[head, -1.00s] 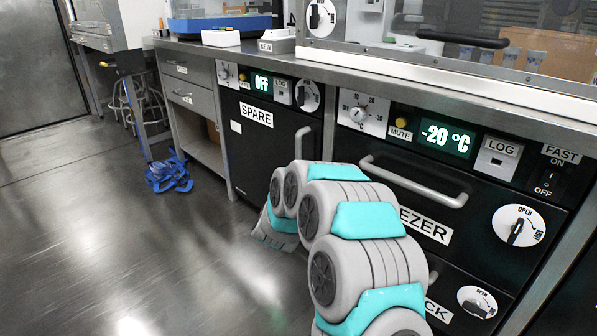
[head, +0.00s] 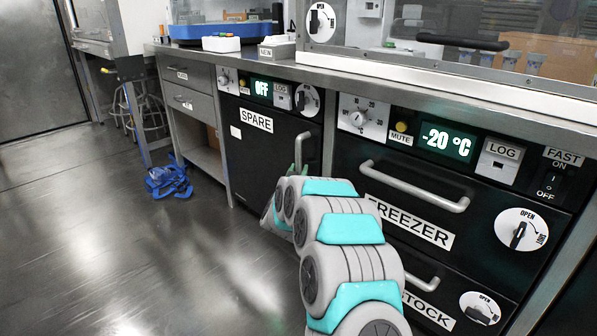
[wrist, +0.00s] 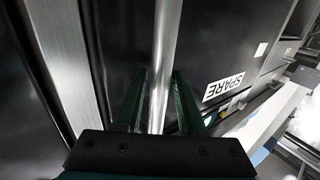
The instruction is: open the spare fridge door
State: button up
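The spare fridge door (head: 250,160) is black, carries a SPARE label (head: 256,120) and looks shut. Its metal handle (head: 318,148) stands upright at the door's right side, partly hidden by my arm. In the wrist view the handle (wrist: 166,50) is a bright bar running down between the two green fingers of my gripper (wrist: 160,88). The fingers stand apart on either side of the bar, with narrow gaps showing. The SPARE label (wrist: 223,87) shows right of the fingers. In the head view my arm hides most of the gripper.
The freezer drawer (head: 400,205) with its long handle (head: 412,185) is close to the right of my arm. A steel counter (head: 400,88) runs above. A drawer unit (head: 188,100) stands to the left. A blue heap (head: 168,180) lies on the floor; the floor in front is clear.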

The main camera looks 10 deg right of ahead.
grip_shut()
dwell(1.4)
